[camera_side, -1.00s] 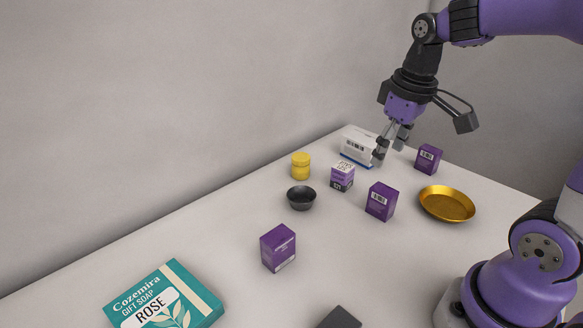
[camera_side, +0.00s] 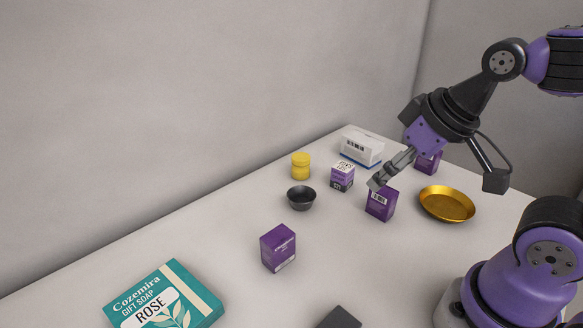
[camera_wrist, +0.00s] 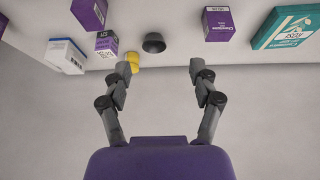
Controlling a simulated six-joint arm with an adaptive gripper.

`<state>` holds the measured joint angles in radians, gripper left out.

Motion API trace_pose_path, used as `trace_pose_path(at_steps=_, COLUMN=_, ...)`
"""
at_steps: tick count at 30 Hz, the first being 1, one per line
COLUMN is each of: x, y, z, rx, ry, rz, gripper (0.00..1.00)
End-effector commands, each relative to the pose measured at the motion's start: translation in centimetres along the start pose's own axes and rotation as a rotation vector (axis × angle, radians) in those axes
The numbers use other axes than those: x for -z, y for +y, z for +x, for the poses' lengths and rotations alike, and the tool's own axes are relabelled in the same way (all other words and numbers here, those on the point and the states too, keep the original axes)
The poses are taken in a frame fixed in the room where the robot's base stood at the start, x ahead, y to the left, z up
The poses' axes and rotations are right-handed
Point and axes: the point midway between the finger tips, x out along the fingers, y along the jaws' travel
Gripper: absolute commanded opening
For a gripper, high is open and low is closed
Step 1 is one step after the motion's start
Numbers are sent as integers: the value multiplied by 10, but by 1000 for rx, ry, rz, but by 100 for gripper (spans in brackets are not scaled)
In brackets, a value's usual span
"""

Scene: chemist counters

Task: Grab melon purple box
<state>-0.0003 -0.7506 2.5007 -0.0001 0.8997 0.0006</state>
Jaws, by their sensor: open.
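Several purple boxes stand on the white counter, and I cannot read which one is melon. In the side view, one purple box (camera_side: 278,249) stands alone near the middle. Another purple box (camera_side: 381,207) with a barcode stands further right, and a third purple box (camera_side: 430,163) is partly hidden behind my arm. In the wrist view, a purple box (camera_wrist: 218,27) with blurred lettering shows at the top and another purple box (camera_wrist: 89,12) at the top left. My gripper (camera_side: 379,182) is open and empty. Its spread fingers (camera_wrist: 160,68) appear over the barcoded box in the side view; contact is unclear.
A purple-and-white box (camera_side: 342,176), a yellow jar (camera_side: 301,167), a dark bowl (camera_side: 301,198) and a white box (camera_side: 361,146) stand near the wall. A gold dish (camera_side: 447,204) lies at the right. A teal soap box (camera_side: 165,300) is at the front left.

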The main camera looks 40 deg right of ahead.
Motion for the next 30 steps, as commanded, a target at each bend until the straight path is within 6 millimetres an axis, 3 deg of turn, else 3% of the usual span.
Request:
trace_pose_path(at_steps=1, x=0, y=0, z=0, rx=0, ry=0, rz=0, gripper=91)
trace_pose_path(at_steps=2, x=0, y=0, z=0, rx=0, ry=0, rz=0, gripper=98)
trace_pose_path(at_steps=14, x=0, y=0, z=0, rx=0, ry=-1, rz=0, gripper=98)
trace_pose_path(at_steps=19, x=14, y=-8, z=2, rx=15, ry=-53, rz=1, gripper=98)
trace_pose_path(at_steps=23, x=40, y=-26, z=14, rx=35, ry=-158, rz=5, gripper=98)
trace_pose_path(at_steps=30, x=78, y=-79, z=65, rx=30, ry=-372, rz=11, gripper=98)
